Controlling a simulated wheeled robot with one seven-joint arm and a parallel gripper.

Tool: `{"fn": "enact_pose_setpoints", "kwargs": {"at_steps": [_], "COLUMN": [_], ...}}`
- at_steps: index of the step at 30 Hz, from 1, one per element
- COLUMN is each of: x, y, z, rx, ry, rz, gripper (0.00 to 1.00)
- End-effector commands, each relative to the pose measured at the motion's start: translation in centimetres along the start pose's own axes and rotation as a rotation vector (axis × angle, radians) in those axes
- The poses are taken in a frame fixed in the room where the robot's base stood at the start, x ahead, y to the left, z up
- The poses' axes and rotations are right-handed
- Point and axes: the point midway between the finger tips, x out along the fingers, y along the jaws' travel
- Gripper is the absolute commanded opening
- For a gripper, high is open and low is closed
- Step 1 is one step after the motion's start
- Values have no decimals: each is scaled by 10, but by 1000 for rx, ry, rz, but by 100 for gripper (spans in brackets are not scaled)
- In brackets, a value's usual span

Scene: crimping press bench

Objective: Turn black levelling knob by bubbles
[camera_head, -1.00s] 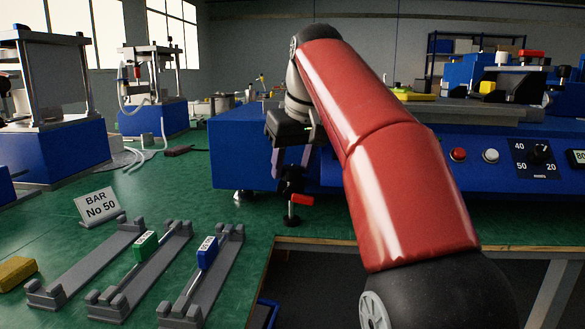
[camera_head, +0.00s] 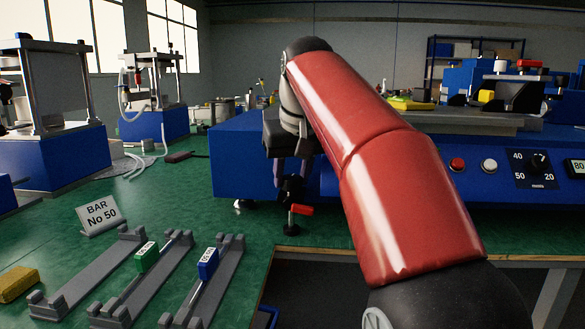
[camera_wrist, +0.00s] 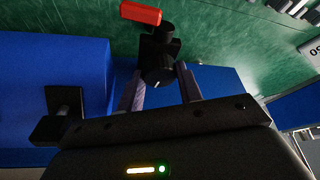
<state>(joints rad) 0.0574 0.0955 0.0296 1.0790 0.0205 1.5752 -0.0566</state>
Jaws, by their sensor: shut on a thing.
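The black levelling knob (camera_wrist: 158,68) has a small white mark on its face and sits below the blue press bench in the wrist view. My gripper (camera_wrist: 161,84) is shut on it, with one finger on each side. In the head view the knob (camera_head: 291,187) is a small dark shape under the bench's left front corner, partly hidden by my gripper (camera_head: 284,169). A red-ended handle (camera_wrist: 141,13) sticks out just beyond the knob; it also shows in the head view (camera_head: 302,210). I cannot make out any bubbles.
The blue press bench (camera_head: 235,155) stands over the green table (camera_head: 190,190). Grey bar racks (camera_head: 215,285) with green- and blue-tagged bars lie front left, beside a "BAR No 50" sign (camera_head: 100,215). The table's front edge is close to the knob.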

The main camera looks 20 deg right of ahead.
Motion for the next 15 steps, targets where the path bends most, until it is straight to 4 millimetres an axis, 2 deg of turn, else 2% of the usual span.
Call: {"fn": "enact_pose_setpoints", "kwargs": {"at_steps": [15], "x": [-4], "y": [-4], "z": [-2], "rx": [436], "ry": [0], "rz": [183], "gripper": [13]}}
